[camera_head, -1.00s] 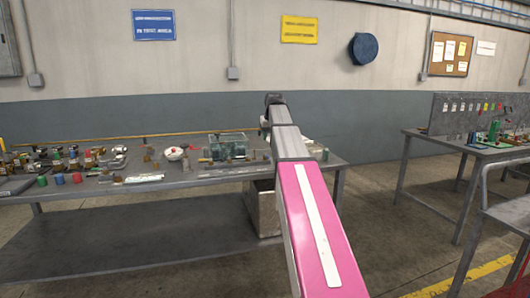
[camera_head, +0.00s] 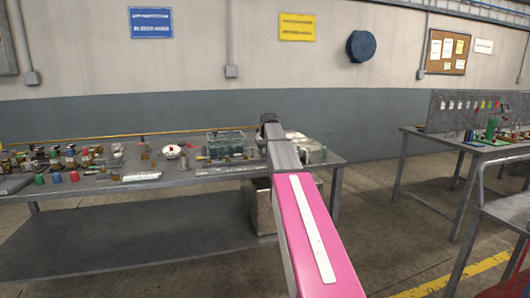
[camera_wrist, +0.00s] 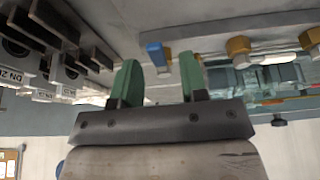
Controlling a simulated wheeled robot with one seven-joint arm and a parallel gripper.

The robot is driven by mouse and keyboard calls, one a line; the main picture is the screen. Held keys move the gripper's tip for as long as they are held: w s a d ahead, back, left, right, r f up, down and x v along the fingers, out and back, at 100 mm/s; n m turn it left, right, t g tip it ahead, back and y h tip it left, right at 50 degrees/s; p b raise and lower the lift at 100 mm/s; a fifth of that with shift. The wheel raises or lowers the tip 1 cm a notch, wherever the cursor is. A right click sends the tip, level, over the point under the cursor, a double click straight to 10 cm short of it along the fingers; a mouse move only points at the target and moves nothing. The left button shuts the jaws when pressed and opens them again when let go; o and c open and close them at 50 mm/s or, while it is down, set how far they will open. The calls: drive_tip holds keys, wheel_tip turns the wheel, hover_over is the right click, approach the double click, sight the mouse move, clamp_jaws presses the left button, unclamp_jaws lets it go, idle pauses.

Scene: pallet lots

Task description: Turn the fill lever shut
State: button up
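In the wrist view, my gripper (camera_wrist: 157,78) shows two green fingers standing apart with nothing held between them. A blue handle (camera_wrist: 154,53), likely a lever, shows beyond the gap between the fingers; I cannot tell whether it is the fill lever. Brass fittings (camera_wrist: 238,48) stand to its right, near a clear greenish tank (camera_wrist: 275,77). In the head view the tank (camera_head: 226,144) sits on the workbench, left of my arm's far end. My fingers are hidden there behind my arm.
The workbench (camera_head: 190,178) carries several brass valves and coloured caps (camera_head: 57,177) at left and a white bowl (camera_head: 172,151). In the wrist view, dark blocks with labels (camera_wrist: 70,72) are close at left. A second table (camera_head: 470,150) stands at right.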

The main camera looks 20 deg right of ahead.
clamp_jaws()
drive_tip(key=shift+a, duration=0.1)
drive_tip(key=m, duration=0.2)
drive_tip(key=a+m+h, duration=0.1)
drive_tip(key=m, duration=0.1)
drive_tip(key=shift+w+a+g+h, duration=0.15)
drive_tip(key=shift+g+h, duration=0.15)
drive_tip(key=m, duration=0.1)
drive_tip(key=m+h, duration=0.1)
drive_tip(key=m, duration=0.1)
drive_tip(key=w+a+m, duration=0.1)
drive_tip(key=m, duration=0.1)
drive_tip(key=shift+a+g+h, duration=0.1)
drive_tip(key=shift+g+h, duration=0.2)
drive_tip(key=shift+g, duration=0.1)
drive_tip(key=m, duration=0.1)
drive_tip(key=w+m+g, duration=0.1)
drive_tip(key=m, duration=0.1)
drive_tip(key=m+h, duration=0.1)
drive_tip(key=m, duration=0.1)
drive_tip(key=shift+w+a+g, duration=0.2)
drive_tip(key=shift+a+g, duration=0.2)
drive_tip(key=shift+w+a+m+g, duration=0.1)
drive_tip(key=shift+w+m+g, duration=0.2)
drive_tip(key=shift+m, duration=0.65)
drive_tip(key=shift+w+m+g, duration=0.15)
drive_tip(key=shift+m+g, duration=0.25)
drive_tip(key=shift+m, duration=0.55)
